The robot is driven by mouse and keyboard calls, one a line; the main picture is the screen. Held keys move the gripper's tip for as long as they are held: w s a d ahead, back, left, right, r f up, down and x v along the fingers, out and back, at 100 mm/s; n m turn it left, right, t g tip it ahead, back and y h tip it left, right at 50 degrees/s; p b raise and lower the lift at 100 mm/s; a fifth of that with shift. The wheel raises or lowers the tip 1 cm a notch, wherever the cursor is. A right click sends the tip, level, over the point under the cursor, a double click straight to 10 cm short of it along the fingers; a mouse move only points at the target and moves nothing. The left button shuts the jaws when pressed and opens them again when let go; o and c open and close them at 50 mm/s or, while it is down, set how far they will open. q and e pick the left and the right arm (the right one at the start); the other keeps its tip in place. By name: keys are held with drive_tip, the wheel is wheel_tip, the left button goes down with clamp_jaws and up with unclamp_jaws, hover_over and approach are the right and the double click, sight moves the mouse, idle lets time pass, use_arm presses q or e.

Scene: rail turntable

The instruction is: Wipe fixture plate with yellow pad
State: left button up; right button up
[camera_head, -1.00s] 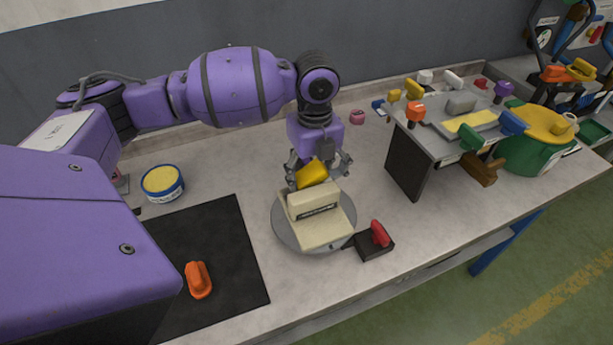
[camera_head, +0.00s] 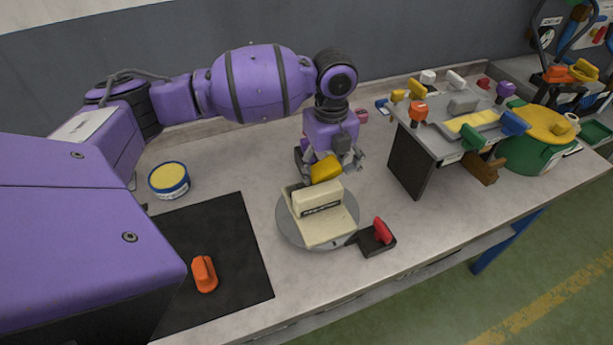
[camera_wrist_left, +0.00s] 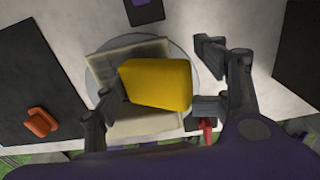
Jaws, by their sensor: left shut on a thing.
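My left gripper (camera_head: 332,162) points down at the back of the grey turntable (camera_head: 286,228) and is shut on the yellow pad (camera_head: 325,169). The pad shows large between the fingers in the left wrist view (camera_wrist_left: 157,84). The cream fixture plate (camera_head: 325,231) lies on the turntable with a raised cream block bearing a dark label. The pad is at the block's rear top edge in the head view; I cannot tell whether it touches. In the wrist view the pad hides part of the fixture plate (camera_wrist_left: 150,125). My right gripper is not in view.
A dark box with a red handle (camera_head: 382,232) stands right against the turntable's front edge. A black mat (camera_head: 235,255) with an orange handle (camera_head: 204,274) lies left. A blue-yellow tin (camera_head: 169,180) is behind it. A raised grey stand (camera_head: 410,165) with several coloured knobs is right.

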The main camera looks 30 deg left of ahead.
sight(287, 197)
use_arm(q)
drive_tip(key=shift+s+a+r, duration=0.35)
drive_tip(key=shift+s+a, duration=0.15)
drive_tip(key=shift+s+a+f+p, duration=0.15)
drive_tip(key=shift+s+a+p, duration=0.2)
drive_tip(key=shift+s+p, duration=0.15)
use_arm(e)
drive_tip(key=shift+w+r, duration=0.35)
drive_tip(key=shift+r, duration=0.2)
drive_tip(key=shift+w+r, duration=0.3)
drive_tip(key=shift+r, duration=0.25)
use_arm(q)
drive_tip(key=shift+s+a, duration=0.65)
drive_tip(key=shift+s, duration=0.05)
drive_tip(key=shift+s+a, duration=0.7)
drive_tip(key=shift+s, duration=0.1)
drive_tip(key=shift+s+a, duration=1)
drive_tip(key=shift+s, duration=0.25)
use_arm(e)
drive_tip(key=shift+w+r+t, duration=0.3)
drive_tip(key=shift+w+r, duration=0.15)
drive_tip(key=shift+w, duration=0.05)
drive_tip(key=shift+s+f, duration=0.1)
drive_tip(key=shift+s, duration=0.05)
